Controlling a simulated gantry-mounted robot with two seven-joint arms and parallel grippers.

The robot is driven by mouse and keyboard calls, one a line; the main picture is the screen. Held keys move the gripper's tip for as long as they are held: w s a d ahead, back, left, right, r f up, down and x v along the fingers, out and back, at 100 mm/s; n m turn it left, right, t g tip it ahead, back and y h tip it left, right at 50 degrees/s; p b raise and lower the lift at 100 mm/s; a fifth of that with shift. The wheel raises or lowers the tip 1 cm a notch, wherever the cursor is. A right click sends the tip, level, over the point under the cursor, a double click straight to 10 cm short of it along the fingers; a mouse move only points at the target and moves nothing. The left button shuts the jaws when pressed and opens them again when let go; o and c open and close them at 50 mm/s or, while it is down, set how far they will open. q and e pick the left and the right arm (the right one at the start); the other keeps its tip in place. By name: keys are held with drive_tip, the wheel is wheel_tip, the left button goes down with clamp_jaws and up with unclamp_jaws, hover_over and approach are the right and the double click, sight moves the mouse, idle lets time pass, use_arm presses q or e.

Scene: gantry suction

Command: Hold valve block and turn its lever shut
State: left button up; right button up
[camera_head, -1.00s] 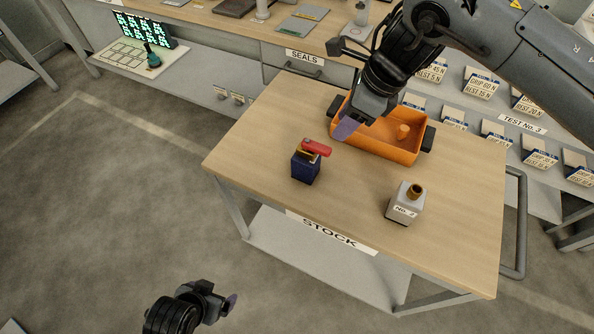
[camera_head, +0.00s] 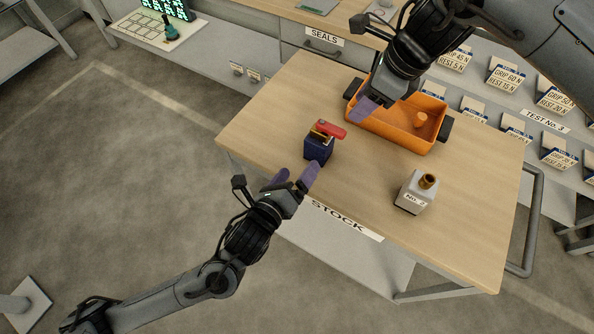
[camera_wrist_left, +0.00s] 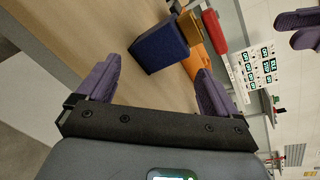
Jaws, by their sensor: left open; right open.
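The valve block (camera_head: 318,150) is a dark blue block with a brass top and a red lever (camera_head: 331,129), standing on the wooden table. In the left wrist view the blue block (camera_wrist_left: 160,47) is ahead, between the spread fingers, with the red lever (camera_wrist_left: 212,30) beyond it. My left gripper (camera_head: 295,178) is open and empty at the table's front edge, just short of the block. My right gripper (camera_head: 364,106) is open above the table near the orange tray, to the right of the lever and apart from it. One of its fingers is hidden in the head view.
An orange tray (camera_head: 378,133) with dark handles and an orange piece inside sits behind the block. A grey block (camera_head: 415,194) labelled No. 2 with a brass fitting stands to the right. The tabletop (camera_head: 365,190) between them is clear.

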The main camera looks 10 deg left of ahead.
sight(314, 150)
use_arm(q)
drive_tip(key=m, duration=0.3)
drive_tip(key=m+t+h, duration=0.1)
drive_tip(key=m, duration=0.2)
drive_tip(key=w+m, duration=0.1)
drive_tip(key=m, duration=0.2)
drive_tip(key=shift+w+d+f+m+t+h, duration=0.1)
drive_tip(key=shift+d+f+m+t+h, duration=0.2)
drive_tip(key=shift+t+h, duration=0.1)
drive_tip(key=shift+x, duration=5.15)
drive_tip(key=shift+c, duration=0.4)
drive_tip(key=shift+c, duration=0.8)
drive_tip(key=c, duration=1.5)
